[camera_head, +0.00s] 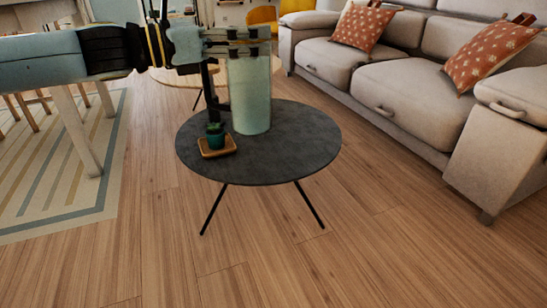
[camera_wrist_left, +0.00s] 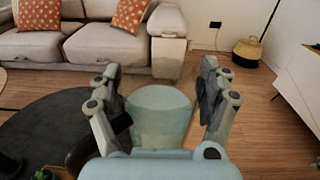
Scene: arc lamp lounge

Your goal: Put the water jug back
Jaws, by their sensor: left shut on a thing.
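The water jug (camera_head: 250,95) is a tall, pale green, cloudy cylinder with a dark handle on its left side. My left gripper (camera_head: 236,42) comes in from the left and is shut around the jug's upper part. In the left wrist view the jug (camera_wrist_left: 160,115) stands between the two fingers (camera_wrist_left: 160,88). The jug looks upright, and in the head view its base shows against the round dark table (camera_head: 300,150). I cannot tell whether the base touches the tabletop. My right gripper is not in view.
A small green potted plant (camera_head: 215,135) sits on a wooden coaster (camera_head: 217,151) near the table's left edge, close to the jug. A beige sofa (camera_head: 395,85) stands to the right. A lower wooden table (camera_head: 170,76) is behind. The table's right side is clear.

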